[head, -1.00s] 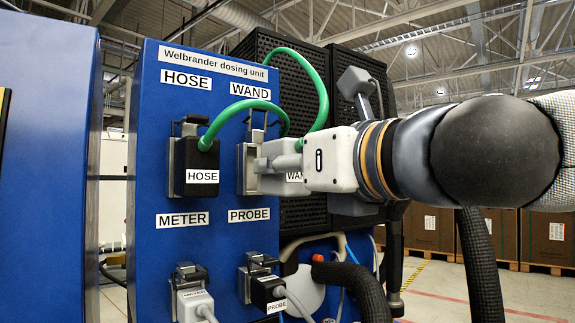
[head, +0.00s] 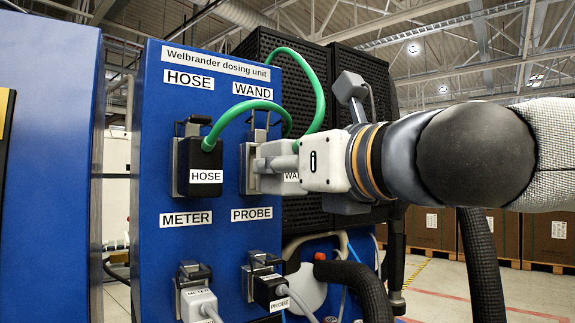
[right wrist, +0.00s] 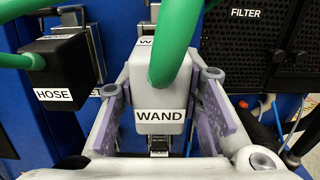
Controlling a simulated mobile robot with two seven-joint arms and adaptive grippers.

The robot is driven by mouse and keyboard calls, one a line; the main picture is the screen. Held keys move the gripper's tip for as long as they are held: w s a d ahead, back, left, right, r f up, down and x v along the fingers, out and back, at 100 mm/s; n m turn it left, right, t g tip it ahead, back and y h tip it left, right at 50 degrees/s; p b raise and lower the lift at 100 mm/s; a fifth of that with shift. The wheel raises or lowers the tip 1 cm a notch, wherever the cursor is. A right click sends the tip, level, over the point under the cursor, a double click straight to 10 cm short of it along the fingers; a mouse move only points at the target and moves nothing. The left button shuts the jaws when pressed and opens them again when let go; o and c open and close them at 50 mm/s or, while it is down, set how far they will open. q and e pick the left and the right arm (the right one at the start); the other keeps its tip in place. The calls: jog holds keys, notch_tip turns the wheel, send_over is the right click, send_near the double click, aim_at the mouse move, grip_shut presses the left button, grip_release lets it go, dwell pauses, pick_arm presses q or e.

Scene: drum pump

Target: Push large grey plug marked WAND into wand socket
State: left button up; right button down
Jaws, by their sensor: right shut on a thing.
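The large grey WAND plug (right wrist: 160,95) is held in my right gripper (right wrist: 161,88), whose purple-padded fingers are closed on its two sides. In the head view the plug (head: 290,184) is at the wand socket (head: 248,170), on the blue panel under the WAND label (head: 253,90). The plug's front end meets the socket's metal frame. The gripper hides part of the plug, and I cannot tell how deep it sits. A green cable leaves the plug. My left gripper is not in view.
The black HOSE plug (head: 205,168) sits in its socket just left, with a green cable. Below are the METER plug (head: 199,303) and the PROBE plug (head: 270,288). A black perforated filter housing (head: 300,85) stands behind. Free room lies to the right.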

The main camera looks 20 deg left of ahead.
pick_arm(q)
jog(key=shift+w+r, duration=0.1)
pick_arm(e)
jog(key=shift+w+a, duration=0.35)
jog(key=shift+a, duration=0.15)
pick_arm(q)
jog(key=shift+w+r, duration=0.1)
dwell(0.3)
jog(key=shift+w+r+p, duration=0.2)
jog(key=shift+p, duration=0.1)
pick_arm(e)
jog(key=shift+x, duration=0.8)
dwell(0.6)
jog(key=c, duration=1.1)
grip_release()
jog(key=shift+o, duration=0.2)
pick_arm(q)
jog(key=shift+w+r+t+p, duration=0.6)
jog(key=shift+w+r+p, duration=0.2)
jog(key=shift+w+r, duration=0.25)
pick_arm(e)
jog(key=v, duration=0.9)
